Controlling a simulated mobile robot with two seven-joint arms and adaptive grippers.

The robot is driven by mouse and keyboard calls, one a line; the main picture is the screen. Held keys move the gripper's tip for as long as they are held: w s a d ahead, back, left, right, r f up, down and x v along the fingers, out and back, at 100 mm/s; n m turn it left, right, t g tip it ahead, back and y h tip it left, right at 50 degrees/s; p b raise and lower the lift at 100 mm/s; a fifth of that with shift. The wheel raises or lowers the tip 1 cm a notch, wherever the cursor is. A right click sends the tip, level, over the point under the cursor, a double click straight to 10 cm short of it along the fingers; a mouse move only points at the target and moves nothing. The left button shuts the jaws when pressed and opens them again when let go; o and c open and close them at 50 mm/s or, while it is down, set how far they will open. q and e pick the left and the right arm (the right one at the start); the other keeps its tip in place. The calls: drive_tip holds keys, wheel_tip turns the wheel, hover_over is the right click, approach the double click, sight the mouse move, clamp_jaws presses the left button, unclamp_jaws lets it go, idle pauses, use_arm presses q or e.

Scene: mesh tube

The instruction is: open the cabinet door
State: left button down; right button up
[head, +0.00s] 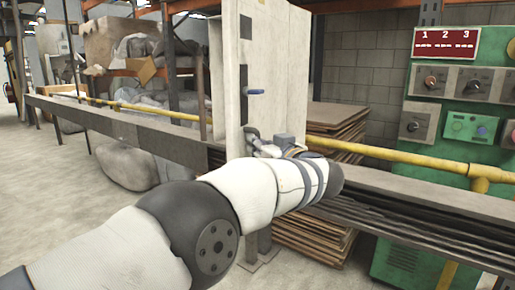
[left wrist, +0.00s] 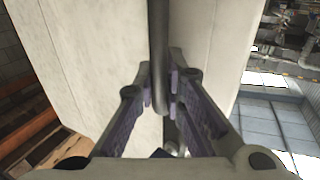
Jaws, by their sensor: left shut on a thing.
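My left gripper (head: 262,147) is at the lower part of this panel. In the left wrist view its two fingers (left wrist: 161,92) are closed around a dark upright bar handle (left wrist: 158,40), with pale panels on both sides. In the head view the gripper and wrist hide the gripped part. My right gripper is not in view.
A green control panel (head: 470,128) stands at the right. Stacked brown sheets (head: 335,125) lie right of the cabinet. Wrapped bundles (head: 125,165) lie at the left, with open floor nearer me.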

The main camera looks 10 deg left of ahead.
use_arm(q)
drive_tip(key=shift+f, duration=0.1)
drive_tip(key=c, duration=1.7)
unclamp_jaws()
drive_tip(key=shift+o, duration=0.2)
drive_tip(key=shift+s, duration=0.1)
drive_tip(key=v, duration=1.2)
